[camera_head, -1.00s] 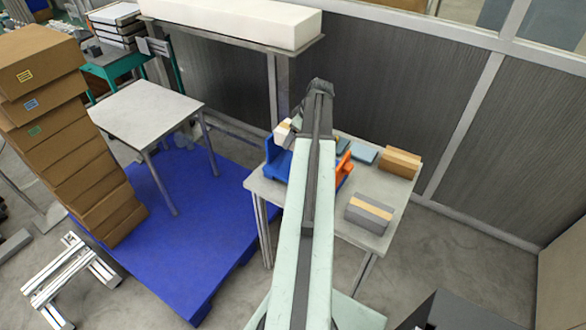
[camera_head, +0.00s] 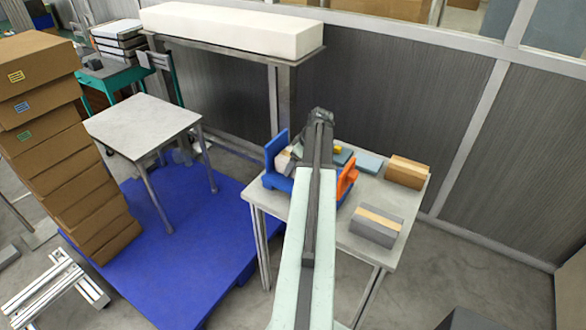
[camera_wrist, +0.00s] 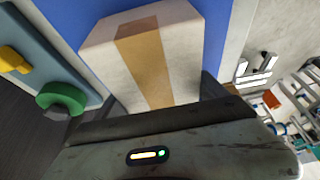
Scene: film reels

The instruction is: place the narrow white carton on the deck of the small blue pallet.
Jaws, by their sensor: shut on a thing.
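The narrow white carton (camera_wrist: 180,45) has a tan tape strip and fills the middle of the wrist view. My gripper (camera_wrist: 160,98) is shut on it, with dark fingers on either side of its near end. In the head view the carton (camera_head: 284,162) shows partly, left of my arm, low over the blue piece on the table. That blue piece, apparently the small blue pallet (camera_head: 273,182), has an upright blue panel at its left. Its blue surface (camera_wrist: 75,18) also lies behind the carton in the wrist view. Whether they touch cannot be told. My arm hides much of the pallet.
An orange piece (camera_head: 346,180) stands at the pallet's right. A brown box (camera_head: 407,171), a taped grey box (camera_head: 375,226) and a blue-grey slab (camera_head: 369,162) share the table (camera_head: 340,245). A slab with yellow and green parts (camera_wrist: 45,65) lies left in the wrist view.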

